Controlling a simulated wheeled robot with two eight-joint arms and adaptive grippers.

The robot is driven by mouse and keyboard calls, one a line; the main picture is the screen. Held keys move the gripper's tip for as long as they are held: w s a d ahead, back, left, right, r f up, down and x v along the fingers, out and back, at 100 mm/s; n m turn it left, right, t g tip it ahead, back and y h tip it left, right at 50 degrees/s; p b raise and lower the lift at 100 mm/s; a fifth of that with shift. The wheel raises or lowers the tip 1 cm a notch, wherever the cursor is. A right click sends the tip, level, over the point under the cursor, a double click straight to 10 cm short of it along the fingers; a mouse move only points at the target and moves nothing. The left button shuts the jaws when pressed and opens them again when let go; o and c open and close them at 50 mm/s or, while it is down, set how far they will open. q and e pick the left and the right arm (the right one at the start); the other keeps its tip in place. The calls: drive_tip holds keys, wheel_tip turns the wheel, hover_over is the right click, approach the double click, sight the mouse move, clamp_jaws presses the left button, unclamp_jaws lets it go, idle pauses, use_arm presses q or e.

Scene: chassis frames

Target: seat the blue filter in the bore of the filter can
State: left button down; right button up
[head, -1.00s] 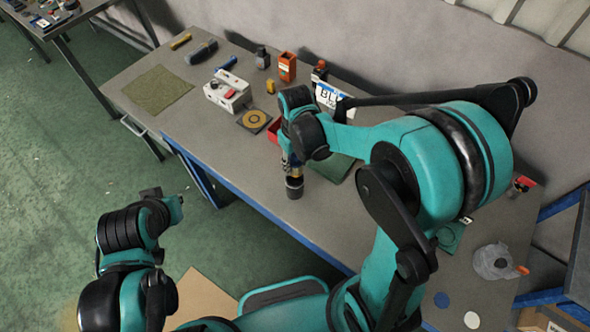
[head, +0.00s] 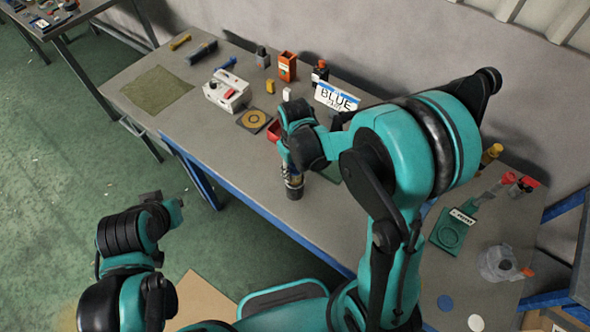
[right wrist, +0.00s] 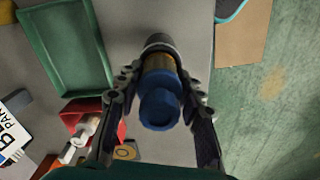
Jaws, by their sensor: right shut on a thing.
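My right gripper (head: 292,174) is over the front part of the bench. In the right wrist view its fingers (right wrist: 161,88) are closed on the sides of the blue filter (right wrist: 160,106), which has a blue end towards the camera and an amber body. A dark can (right wrist: 158,42), which looks like the filter can, is at the filter's far end; it also shows below the gripper in the head view (head: 294,190). The filter lines up roughly with it, but its bore is hidden and I cannot tell how deep the filter sits. My left gripper (head: 152,196) is at lower left, its jaws unclear.
A white box (head: 226,96) and a dark pad with a yellow ring (head: 254,121) lie further left. The bench front edge is near the can.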

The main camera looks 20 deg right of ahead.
drive_tip(key=shift+f, duration=0.2)
drive_tip(key=o, duration=1.1)
drive_tip(key=shift+r, duration=0.1)
drive_tip(key=shift+o, duration=0.2)
